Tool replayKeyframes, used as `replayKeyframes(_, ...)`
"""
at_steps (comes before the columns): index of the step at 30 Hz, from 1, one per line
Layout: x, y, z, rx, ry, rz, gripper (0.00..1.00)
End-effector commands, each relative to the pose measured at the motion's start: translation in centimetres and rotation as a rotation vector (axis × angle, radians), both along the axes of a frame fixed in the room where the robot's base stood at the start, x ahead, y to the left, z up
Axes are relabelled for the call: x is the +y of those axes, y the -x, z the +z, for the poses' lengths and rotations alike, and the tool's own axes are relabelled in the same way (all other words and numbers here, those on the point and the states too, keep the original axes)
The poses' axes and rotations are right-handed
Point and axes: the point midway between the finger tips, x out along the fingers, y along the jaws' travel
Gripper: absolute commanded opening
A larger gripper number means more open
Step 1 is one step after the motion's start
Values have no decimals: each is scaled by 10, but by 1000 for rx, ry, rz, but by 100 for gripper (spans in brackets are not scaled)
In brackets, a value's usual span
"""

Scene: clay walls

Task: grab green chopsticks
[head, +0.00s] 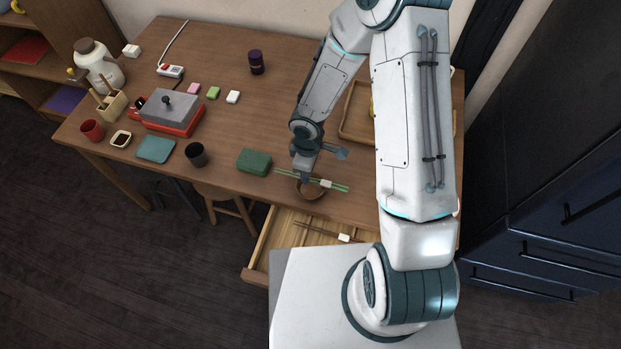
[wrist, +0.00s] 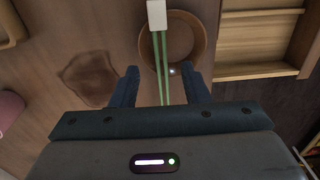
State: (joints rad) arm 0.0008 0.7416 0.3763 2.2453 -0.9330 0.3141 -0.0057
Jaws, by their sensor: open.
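The green chopsticks (head: 340,187) lie across the brown round bowl (head: 312,194) near the table's front edge, with a white piece (head: 326,183) around or on them. In the wrist view, the chopsticks (wrist: 160,62) run from the white piece (wrist: 156,14) over the bowl (wrist: 201,45) to between my fingers. My gripper (wrist: 160,73) is open, with a finger on each side of the chopsticks and a gap to both. In the head view, my gripper (head: 305,178) is above the bowl's left side, its fingertips hard to make out.
A drawer (head: 262,262) stands open below the front edge, holding brown chopsticks (head: 318,231). A green box (head: 254,161) is left of the bowl, then a dark cup (head: 196,155). A tray (head: 352,125) is behind my arm. A brown patch (wrist: 90,78) marks the table.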

Motion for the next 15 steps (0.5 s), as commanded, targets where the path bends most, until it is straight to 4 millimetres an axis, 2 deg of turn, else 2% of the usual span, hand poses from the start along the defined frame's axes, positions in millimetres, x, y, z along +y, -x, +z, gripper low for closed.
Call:
replayKeyframes(3,3,1,-17,1,1,3,42)
replayKeyframes(6,3,1,-26,0,1,1,42)
replayKeyframes(14,2,1,-29,-1,-1,0,42)
replayKeyframes(15,2,1,-28,-1,-1,0,36)
